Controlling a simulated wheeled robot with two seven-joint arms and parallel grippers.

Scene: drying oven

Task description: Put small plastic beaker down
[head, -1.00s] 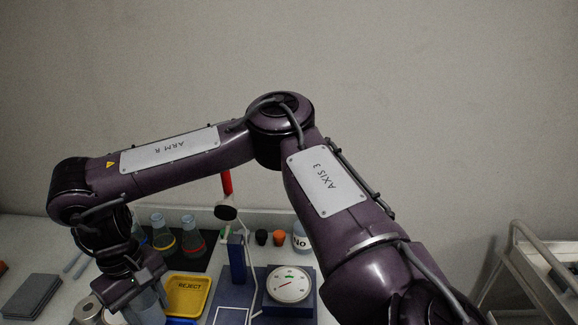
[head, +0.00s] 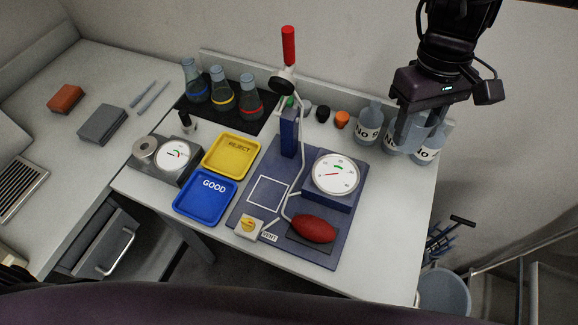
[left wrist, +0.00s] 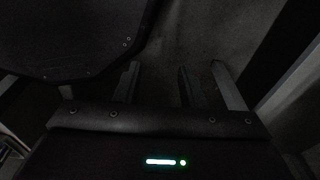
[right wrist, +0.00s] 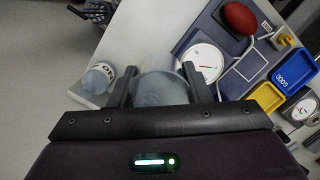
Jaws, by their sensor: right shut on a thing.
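The small plastic beaker (right wrist: 160,88) is clear and greyish. In the right wrist view it sits between the fingers of my right gripper (right wrist: 160,92), which is shut on it. In the head view my right gripper (head: 417,132) points down at the back right of the table, among the labelled bottles. There the beaker is hard to tell from the clear bottles behind it, and I cannot tell whether it touches the table. My left gripper (left wrist: 156,72) is open and empty in the dark left wrist view.
Clear bottles, one at the left (head: 369,122), stand close to the right gripper; one also shows in the right wrist view (right wrist: 98,78). A dial gauge (head: 336,174), red bulb (head: 312,229), yellow tray (head: 232,170), blue tray (head: 190,207) and several flasks occupy the table. Its front right is clear.

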